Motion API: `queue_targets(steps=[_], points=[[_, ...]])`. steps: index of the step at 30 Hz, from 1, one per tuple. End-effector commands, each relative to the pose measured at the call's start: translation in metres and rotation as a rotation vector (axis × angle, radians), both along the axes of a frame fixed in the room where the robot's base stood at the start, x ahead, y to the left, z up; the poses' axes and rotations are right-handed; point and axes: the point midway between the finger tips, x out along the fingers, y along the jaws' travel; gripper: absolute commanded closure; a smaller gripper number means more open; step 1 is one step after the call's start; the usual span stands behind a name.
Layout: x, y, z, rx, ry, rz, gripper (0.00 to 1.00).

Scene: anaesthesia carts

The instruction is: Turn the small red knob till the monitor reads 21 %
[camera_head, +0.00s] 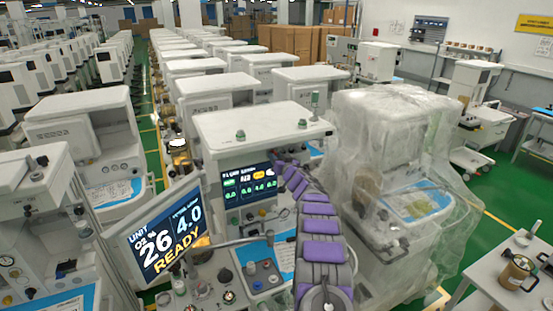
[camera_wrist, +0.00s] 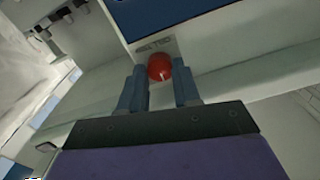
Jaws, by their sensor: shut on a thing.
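The monitor (camera_head: 165,235) at the front left of the head view reads O2 % 26, with 4.0 beside it and READY below. The small red knob (camera_wrist: 159,67) shows in the wrist view on a pale panel, under a small label. My gripper (camera_wrist: 160,75) has its two blue-grey fingers on either side of the knob, shut on it. In the head view my purple and grey arm reaches up to the cart (camera_head: 262,130), and the knob and fingertips are hidden there.
A second screen (camera_head: 249,186) with coloured readouts is set in the cart's front, left of my arm. A plastic-wrapped cart (camera_head: 395,150) stands close on the right. Green floor lies open beyond.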

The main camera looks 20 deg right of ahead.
Motion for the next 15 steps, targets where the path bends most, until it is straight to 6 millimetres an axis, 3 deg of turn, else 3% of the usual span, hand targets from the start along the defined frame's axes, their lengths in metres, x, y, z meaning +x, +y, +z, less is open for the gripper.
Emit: queue_targets(steps=[6, 15], points=[[-0.0005, -0.0020, -0.0007, 0.001, 0.002, -0.003, 0.99], [-0.0006, -0.0021, -0.0007, -0.054, 0.000, -0.004, 0.99]])
